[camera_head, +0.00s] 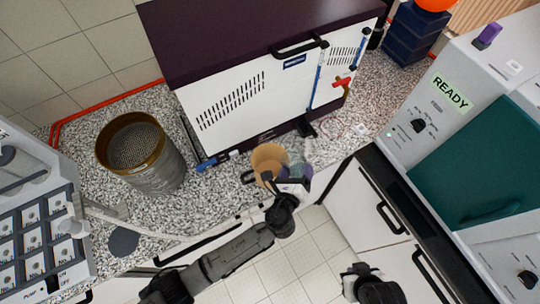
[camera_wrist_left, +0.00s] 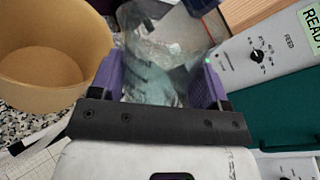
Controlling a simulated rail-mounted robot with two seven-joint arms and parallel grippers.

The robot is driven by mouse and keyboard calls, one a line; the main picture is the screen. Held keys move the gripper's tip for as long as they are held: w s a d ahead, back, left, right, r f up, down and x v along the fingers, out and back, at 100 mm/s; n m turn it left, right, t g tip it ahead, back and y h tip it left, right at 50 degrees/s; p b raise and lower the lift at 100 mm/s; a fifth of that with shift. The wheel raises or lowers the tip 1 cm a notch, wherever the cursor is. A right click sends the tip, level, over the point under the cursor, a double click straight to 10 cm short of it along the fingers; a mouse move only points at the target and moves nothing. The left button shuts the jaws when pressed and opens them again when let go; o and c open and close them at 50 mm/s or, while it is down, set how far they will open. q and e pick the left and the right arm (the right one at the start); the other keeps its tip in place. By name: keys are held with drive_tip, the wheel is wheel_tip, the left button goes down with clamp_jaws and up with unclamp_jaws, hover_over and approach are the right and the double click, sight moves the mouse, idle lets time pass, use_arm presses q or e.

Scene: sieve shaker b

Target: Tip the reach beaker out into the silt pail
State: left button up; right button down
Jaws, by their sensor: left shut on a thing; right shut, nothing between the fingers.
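A clear beaker (camera_wrist_left: 158,65) is held between the purple fingers of my left gripper (camera_wrist_left: 157,82) in the left wrist view. In the head view my left gripper (camera_head: 294,174) is at the counter's front edge, just right of a tan, open pail. The see-through beaker is hard to make out there. The tan pail (camera_head: 265,158) stands on the speckled counter; its inside looks empty in the left wrist view (camera_wrist_left: 35,45). I cannot tell the beaker's tilt or contents. My right gripper (camera_head: 362,272) is low at the bottom, away from the counter, shut and empty.
A large metal sieve drum (camera_head: 155,175) with a brown rim stands left on the counter (camera_head: 75,160). A white cabinet with a dark top (camera_head: 250,35) is behind the pail. A grey machine with a READY label (camera_head: 450,92) is at right. A keypad unit (camera_head: 35,225) is at left.

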use_arm(q)
drive_tip(key=shift+w+a+r+n, duration=0.15)
drive_tip(key=shift+a+r+n, duration=0.15)
drive_tip(key=shift+r, duration=0.3)
drive_tip(key=shift+w+f+n+g, duration=0.1)
drive_tip(key=shift+f+n+g, duration=0.2)
drive_tip(key=shift+f+n, duration=0.1)
drive_tip(key=shift+a, duration=0.1)
drive_tip(key=shift+n+b, duration=0.45)
drive_tip(key=shift+n, duration=0.05)
drive_tip(key=shift+f+n+g+b, duration=0.3)
drive_tip(key=shift+n+b, duration=0.15)
drive_tip(key=shift+n, duration=0.05)
drive_tip(key=shift+a+r+n+h, duration=0.1)
drive_tip(key=shift+r+n+h, duration=0.4)
drive_tip(key=shift+n, duration=0.2)
drive_tip(key=shift+f+n+g, duration=0.2)
drive_tip(key=shift+n+g, duration=0.1)
idle(0.3)
drive_tip(key=shift+a+f+n+b, duration=0.15)
drive_tip(key=shift+n+b, duration=0.25)
drive_tip(key=shift+b, duration=0.25)
drive_tip(key=shift+w, duration=0.1)
